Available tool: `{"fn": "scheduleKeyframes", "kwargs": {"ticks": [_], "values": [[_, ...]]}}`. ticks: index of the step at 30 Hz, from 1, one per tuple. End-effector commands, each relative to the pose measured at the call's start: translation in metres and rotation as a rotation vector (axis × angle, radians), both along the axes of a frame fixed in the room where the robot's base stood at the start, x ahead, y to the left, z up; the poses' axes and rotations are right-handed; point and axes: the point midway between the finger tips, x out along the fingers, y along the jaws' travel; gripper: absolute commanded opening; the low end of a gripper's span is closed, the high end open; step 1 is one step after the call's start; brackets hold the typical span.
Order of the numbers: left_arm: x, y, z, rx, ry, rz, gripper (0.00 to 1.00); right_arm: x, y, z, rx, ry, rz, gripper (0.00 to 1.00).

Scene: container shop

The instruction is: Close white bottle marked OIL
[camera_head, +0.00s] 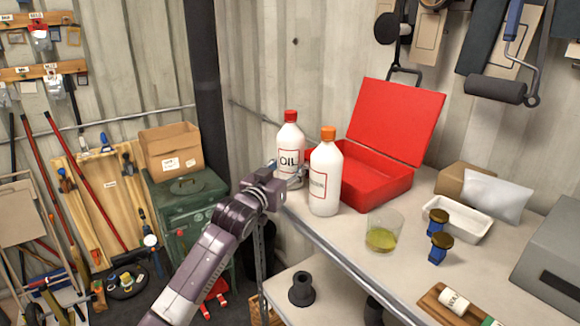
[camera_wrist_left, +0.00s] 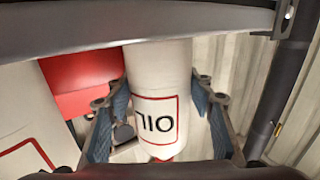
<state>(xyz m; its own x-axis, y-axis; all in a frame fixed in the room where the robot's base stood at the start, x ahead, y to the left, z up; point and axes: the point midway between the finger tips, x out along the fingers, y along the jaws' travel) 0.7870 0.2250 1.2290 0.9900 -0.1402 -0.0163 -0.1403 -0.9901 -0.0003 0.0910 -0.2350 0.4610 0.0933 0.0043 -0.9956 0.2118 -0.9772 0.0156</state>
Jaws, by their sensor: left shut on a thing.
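The white bottle marked OIL (camera_head: 289,143) stands upright at the left end of the bench, with a red cap (camera_head: 291,116) on its neck. My left gripper (camera_head: 291,174) is shut on the bottle's body, below the label. In the left wrist view the OIL bottle (camera_wrist_left: 160,75) appears inverted between the gripper's blue-padded fingers (camera_wrist_left: 161,108), with a bit of red at its lower end. My right gripper is not in view.
A second white bottle with an orange cap (camera_head: 325,178) stands close to the right of the gripper. Behind is an open red case (camera_head: 378,178). A glass with yellow-green liquid (camera_head: 383,232), brown-topped blue items (camera_head: 438,235) and a white tray (camera_head: 460,222) are farther right.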

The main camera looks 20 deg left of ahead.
Motion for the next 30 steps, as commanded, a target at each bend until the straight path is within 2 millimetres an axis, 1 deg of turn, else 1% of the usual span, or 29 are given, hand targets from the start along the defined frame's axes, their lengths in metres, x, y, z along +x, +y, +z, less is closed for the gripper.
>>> {"fn": "scheduleKeyframes", "kwargs": {"ticks": [2,3,7,14,17,20,23,30], "values": [[0.000,0.000,-0.003,0.000,-0.001,0.000,0.00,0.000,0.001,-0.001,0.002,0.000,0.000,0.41],[0.000,0.000,-0.003,0.000,0.000,0.000,0.52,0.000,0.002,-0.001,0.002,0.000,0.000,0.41],[0.000,0.000,-0.003,0.000,0.001,0.000,0.66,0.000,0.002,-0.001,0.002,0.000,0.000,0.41],[0.000,0.000,-0.002,0.000,0.001,0.000,0.66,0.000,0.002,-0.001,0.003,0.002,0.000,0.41],[0.000,0.000,0.001,0.000,0.000,0.000,0.66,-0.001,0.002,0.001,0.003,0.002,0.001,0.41],[-0.006,0.001,-0.001,0.000,0.001,0.000,0.66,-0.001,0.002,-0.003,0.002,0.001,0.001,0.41],[-0.018,0.003,-0.002,0.000,0.000,0.000,0.66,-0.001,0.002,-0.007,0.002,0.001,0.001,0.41],[-0.061,0.009,-0.002,0.002,0.000,0.000,0.66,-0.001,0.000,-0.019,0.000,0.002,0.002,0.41]]}}
